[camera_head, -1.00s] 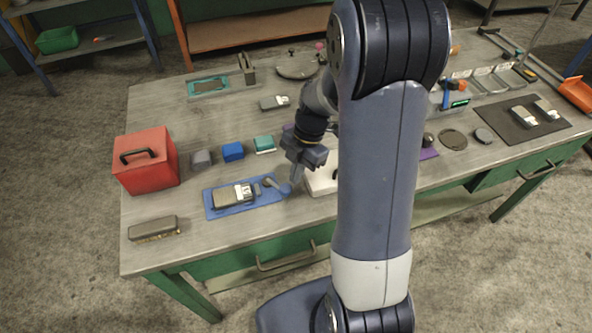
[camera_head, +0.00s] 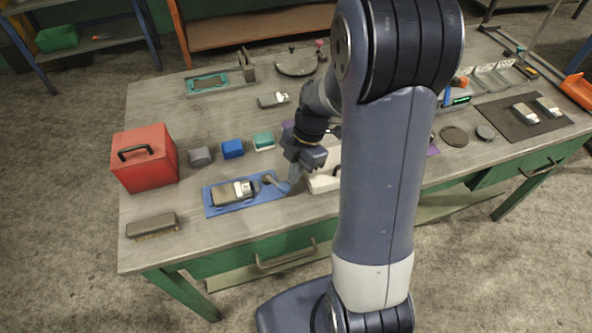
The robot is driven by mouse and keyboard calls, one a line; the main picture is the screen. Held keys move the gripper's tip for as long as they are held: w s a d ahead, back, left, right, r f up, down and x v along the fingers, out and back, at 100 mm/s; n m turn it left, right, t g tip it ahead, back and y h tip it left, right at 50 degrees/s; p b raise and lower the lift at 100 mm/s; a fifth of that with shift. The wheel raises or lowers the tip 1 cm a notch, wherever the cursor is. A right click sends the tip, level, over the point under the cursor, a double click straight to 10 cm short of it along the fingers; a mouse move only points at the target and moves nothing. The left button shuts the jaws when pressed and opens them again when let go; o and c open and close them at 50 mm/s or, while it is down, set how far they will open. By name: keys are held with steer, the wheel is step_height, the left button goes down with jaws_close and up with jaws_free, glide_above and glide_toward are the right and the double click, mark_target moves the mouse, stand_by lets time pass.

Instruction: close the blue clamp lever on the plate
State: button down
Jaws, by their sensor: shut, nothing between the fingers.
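A blue plate (camera_head: 250,203) lies flat near the front left of the bench. A dark grey block with a pale label (camera_head: 232,193) sits on it. The blue clamp lever (camera_head: 275,181) is at the plate's right end, its arm reaching right towards my gripper. My gripper (camera_head: 294,178) points down at the lever's free end, shut and with nothing held. The fingertips are at or beside the lever's end; I cannot tell if they touch. My gripper covers part of that end.
A red box (camera_head: 145,160) stands to the left, with a brush (camera_head: 152,226) in front of it. Grey, blue (camera_head: 232,148) and teal blocks lie behind the plate. A white object (camera_head: 325,178) is close right of my gripper, partly behind my arm.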

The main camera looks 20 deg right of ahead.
steer(key=s+a+m+b, duration=0.1)
steer(key=m, duration=0.1)
steer(key=s+a+m+t+b, duration=0.1)
steer(key=m+b, duration=0.1)
steer(key=shift+a+f+b, duration=0.1)
steer(key=shift+f+b, duration=0.1)
steer(key=shift+b, duration=0.1)
steer(key=a+m+b, duration=0.1)
steer(key=m, duration=0.1)
steer(key=s+a+m+t+b, duration=0.1)
steer(key=m, duration=0.1)
steer(key=shift+a+r, duration=0.1)
steer(key=shift+a, duration=0.3)
steer(key=shift+a+b, duration=0.8)
steer(key=shift+a, duration=0.15)
steer(key=shift+r, duration=0.1)
